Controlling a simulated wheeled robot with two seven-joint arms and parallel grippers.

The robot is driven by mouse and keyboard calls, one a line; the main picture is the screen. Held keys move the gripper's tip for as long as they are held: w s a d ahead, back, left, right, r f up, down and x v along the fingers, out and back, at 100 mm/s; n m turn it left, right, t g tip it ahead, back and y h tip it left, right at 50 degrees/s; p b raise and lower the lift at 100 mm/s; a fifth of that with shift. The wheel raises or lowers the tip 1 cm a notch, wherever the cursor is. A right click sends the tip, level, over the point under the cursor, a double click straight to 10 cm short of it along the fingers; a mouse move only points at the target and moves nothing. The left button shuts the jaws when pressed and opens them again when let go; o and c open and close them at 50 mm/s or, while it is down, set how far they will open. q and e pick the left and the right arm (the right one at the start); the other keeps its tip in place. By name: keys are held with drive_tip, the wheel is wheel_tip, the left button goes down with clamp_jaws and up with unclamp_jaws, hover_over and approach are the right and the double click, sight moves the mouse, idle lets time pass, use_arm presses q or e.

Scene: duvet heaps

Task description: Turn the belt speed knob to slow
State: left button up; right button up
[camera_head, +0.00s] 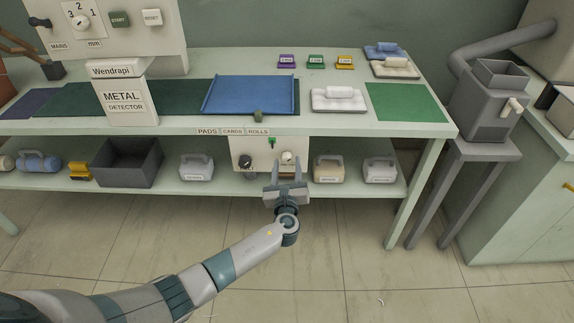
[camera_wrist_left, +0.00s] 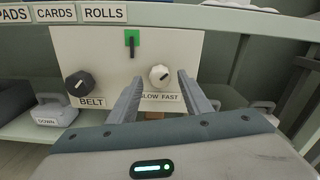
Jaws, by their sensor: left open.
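The white knob (camera_wrist_left: 159,76) sits on a pale control panel (camera_wrist_left: 105,48) above a label reading SLOW FAST. Its small dark mark seems to point to the upper right. It also shows in the head view (camera_head: 287,157). A black knob (camera_wrist_left: 80,84) is to its left, above a label reading BELT. A green plate with a dark lever (camera_wrist_left: 131,43) is higher between them. My left gripper (camera_head: 285,165) is open in front of the panel, its fingers on either side of the white knob in the wrist view. Contact cannot be told. My right gripper is not in view.
The panel hangs under the front edge of a green bench (camera_head: 350,131). On the lower shelf, a dark bin (camera_head: 128,163) stands left and white handled blocks (camera_head: 380,170) stand on both sides of the panel. A grey machine (camera_head: 490,105) stands right. The floor in front is clear.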

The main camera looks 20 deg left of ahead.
use_arm(q)
drive_tip(key=shift+w+a, duration=0.1)
drive_tip(key=shift+w, duration=0.25)
drive_tip(key=c, duration=1.1)
drive_tip(key=shift+o, duration=0.2)
